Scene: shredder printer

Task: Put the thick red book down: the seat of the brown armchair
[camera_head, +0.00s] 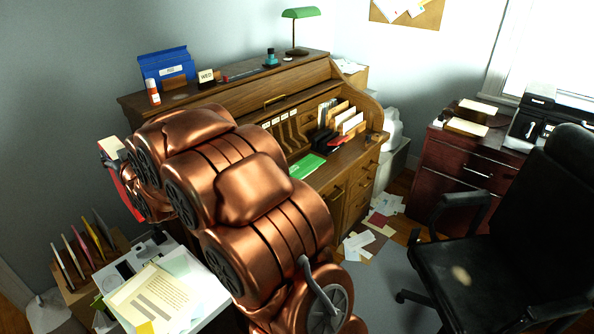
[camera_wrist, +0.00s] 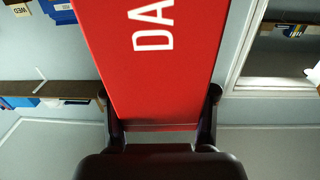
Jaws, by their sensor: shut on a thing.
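The thick red book (camera_wrist: 150,60) fills the upper middle of the wrist view, with the white letters "DA" on its cover. My gripper (camera_wrist: 160,112) is shut on it, one dark finger at each side. In the head view, a red edge of the book (camera_head: 124,188) shows at the far left, partly hidden behind my copper-coloured arm. It is held up in the air, near the wall left of the roll-top desk. No brown armchair shows in either view.
A wooden roll-top desk (camera_head: 350,180) stands behind my arm. A black office chair (camera_head: 470,265) is at the right, by a dark red cabinet (camera_head: 460,170). A paper-covered white surface (camera_head: 205,300) and a file rack (camera_head: 85,270) are at lower left. Papers lie on the floor (camera_head: 365,240).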

